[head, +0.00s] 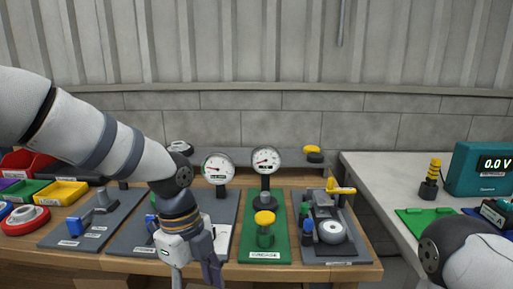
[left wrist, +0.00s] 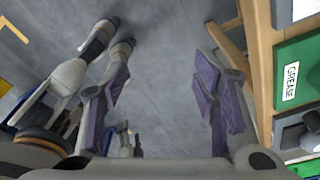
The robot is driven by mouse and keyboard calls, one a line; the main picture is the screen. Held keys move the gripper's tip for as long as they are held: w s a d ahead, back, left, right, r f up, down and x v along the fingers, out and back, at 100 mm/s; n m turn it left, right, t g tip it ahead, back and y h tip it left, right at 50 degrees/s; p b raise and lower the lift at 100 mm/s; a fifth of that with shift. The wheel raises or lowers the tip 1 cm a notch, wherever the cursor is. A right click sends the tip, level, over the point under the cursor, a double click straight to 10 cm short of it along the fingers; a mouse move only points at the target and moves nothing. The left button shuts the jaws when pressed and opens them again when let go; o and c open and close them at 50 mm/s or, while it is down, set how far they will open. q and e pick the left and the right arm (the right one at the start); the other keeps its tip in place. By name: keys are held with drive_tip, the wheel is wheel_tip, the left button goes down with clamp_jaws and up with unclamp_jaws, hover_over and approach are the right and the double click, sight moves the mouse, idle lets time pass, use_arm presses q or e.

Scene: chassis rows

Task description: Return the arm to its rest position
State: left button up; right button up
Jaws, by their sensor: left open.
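My left arm comes in from the left in the head view. Its gripper (head: 194,276) hangs downward at the front edge of the wooden bench, in front of a grey board. In the left wrist view the two purple-padded fingers of the left gripper (left wrist: 160,88) stand wide apart. Nothing is between them but grey floor further off. Part of my right arm (head: 462,250) shows at the lower right of the head view; its gripper is out of the frame.
The wooden bench (head: 95,262) holds grey boards and a green GREASE board (head: 252,238), also in the left wrist view (left wrist: 297,78). Two gauges (head: 218,168) (head: 266,160) stand behind. A yellow bin (head: 60,193) sits left. A pale table (head: 372,180) with a teal meter (head: 480,169) stands right.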

use_arm(q)
drive_tip(key=s+f+n+g+h, duration=0.1)
drive_tip(key=s+f+n, duration=0.55)
drive_tip(key=f, duration=0.25)
drive_tip(key=s+f+n+g, duration=0.1)
drive_tip(key=s+f+n, duration=0.4)
drive_tip(key=s+f, duration=0.3)
drive_tip(key=s+a+f+n+y, duration=0.1)
drive_tip(key=s+a+f+n, duration=0.2)
drive_tip(key=s+a+n, duration=0.3)
drive_tip(key=s+a+f+n+y, duration=0.1)
drive_tip(key=s+a+f+n, duration=0.2)
drive_tip(key=s, duration=0.9)
drive_tip(key=a+n, duration=0.3)
drive_tip(key=n, duration=0.1)
drive_tip(key=shift+f+t, duration=0.2)
drive_tip(key=shift+t, duration=0.2)
use_arm(e)
drive_tip(key=shift+w, duration=0.5)
use_arm(q)
drive_tip(key=shift+d, duration=0.1)
drive_tip(key=shift+c, duration=0.5)
